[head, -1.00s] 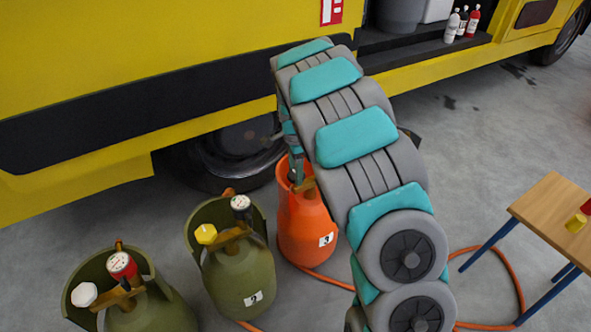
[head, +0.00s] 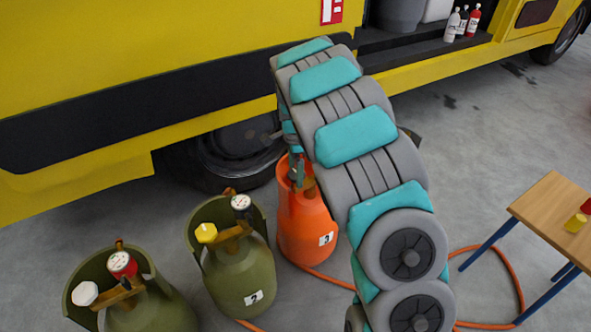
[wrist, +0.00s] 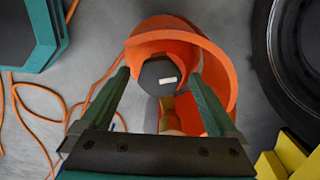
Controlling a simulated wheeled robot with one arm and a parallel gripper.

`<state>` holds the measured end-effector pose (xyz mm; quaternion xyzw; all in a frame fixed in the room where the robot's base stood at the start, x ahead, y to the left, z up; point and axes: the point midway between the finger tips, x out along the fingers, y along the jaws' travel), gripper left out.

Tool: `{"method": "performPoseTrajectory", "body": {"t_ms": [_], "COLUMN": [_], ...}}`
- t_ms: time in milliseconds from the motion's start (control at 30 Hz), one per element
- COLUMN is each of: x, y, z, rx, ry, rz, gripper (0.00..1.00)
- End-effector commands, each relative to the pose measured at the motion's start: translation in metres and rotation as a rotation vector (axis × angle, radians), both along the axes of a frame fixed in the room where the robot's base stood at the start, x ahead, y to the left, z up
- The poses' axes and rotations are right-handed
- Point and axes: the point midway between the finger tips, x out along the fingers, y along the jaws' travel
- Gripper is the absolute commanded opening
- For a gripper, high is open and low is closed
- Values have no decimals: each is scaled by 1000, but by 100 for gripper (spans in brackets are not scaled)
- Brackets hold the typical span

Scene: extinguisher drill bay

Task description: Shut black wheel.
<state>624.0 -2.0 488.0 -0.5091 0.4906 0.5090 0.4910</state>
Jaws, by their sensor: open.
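The black wheel (wrist: 158,76) is a dark hexagonal knob with a small pale mark, inside the collar of the orange cylinder (wrist: 222,62) in the wrist view. My gripper (wrist: 159,79) is open, with one finger to each side of the wheel. Whether the fingers touch it I cannot tell. A brass valve part (wrist: 169,112) shows just below the wheel. In the head view the orange cylinder (head: 303,228), marked 3, stands upright with my gripper (head: 297,172) at its top; the wheel is hidden there.
Two olive cylinders stand to the left, one with a yellow knob (head: 206,233), one with a white knob (head: 85,293). An orange hose (head: 508,270) lies on the floor. A wooden table (head: 548,212) stands right; the yellow truck (head: 150,45) is behind.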

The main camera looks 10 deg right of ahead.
Motion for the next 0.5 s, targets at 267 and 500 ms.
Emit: {"method": "performPoseTrajectory", "body": {"t_ms": [267,500], "x": [0,0], "y": [0,0], "z": [1,22], "rx": [0,-1], "ry": [0,-2], "rz": [0,0], "gripper": [95,95]}}
